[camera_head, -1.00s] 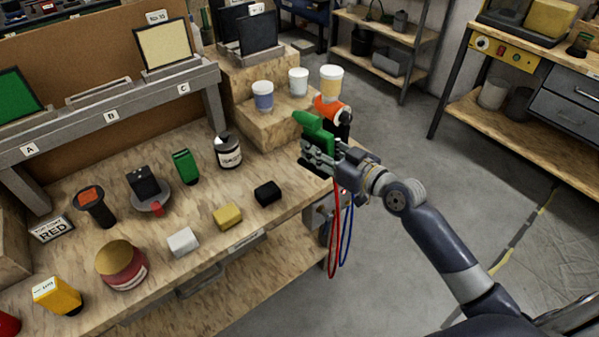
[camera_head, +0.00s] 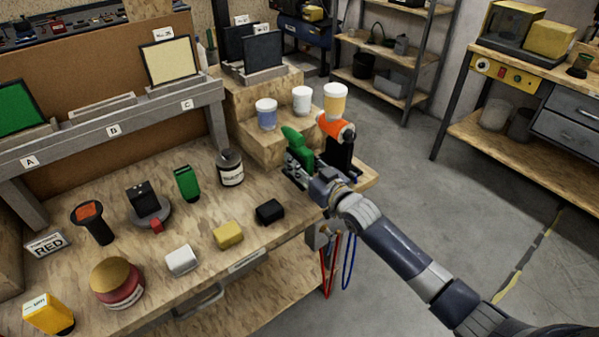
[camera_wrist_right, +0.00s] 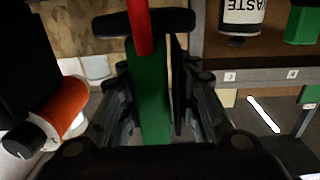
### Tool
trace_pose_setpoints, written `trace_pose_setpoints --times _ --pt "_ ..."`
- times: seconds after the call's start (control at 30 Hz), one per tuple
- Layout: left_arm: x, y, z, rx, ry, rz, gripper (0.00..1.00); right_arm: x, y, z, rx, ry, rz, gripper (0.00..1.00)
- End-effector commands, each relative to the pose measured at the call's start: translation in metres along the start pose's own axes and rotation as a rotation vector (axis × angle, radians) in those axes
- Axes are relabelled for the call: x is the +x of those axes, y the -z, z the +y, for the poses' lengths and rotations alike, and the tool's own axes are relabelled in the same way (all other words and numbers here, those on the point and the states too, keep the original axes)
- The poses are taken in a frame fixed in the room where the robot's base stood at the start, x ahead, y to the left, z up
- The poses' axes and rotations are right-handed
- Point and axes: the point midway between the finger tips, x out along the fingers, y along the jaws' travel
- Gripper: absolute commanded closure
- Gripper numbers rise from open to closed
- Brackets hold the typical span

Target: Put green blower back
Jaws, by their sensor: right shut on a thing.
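The green blower (camera_head: 297,143) is in my right gripper (camera_head: 299,172), at the bench's right end, in front of the raised wooden step. In the right wrist view the green body (camera_wrist_right: 149,95) lies between the two fingers, with a red part (camera_wrist_right: 140,28) crossing its upper end. The fingers are shut on it. Whether its underside touches the bench cannot be told. My left gripper is not in view.
An orange and black tool (camera_head: 336,128) stands close to the right of the blower; it also shows in the right wrist view (camera_wrist_right: 66,110). Cups, including a blue-banded one (camera_head: 266,117), stand on the step (camera_head: 247,143).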

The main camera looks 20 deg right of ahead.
Motion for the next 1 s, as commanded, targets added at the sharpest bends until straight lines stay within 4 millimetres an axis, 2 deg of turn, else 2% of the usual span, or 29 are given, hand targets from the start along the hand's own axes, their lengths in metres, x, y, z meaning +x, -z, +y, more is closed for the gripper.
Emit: trace_pose_setpoints --times 0.2,0.6,0.7,1.0 --pt "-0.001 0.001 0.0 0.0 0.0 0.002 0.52 0.001 -0.029 0.0 0.0 0.0 0.0 0.79" --pt "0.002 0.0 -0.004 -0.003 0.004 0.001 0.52 0.0 -0.036 -0.001 0.0 0.001 0.002 0.79" --pt "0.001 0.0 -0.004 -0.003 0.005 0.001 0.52 0.0 -0.037 -0.001 0.0 0.0 -0.002 0.53" --pt "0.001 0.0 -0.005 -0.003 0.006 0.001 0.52 0.0 -0.037 -0.001 0.0 0.0 -0.002 0.51"
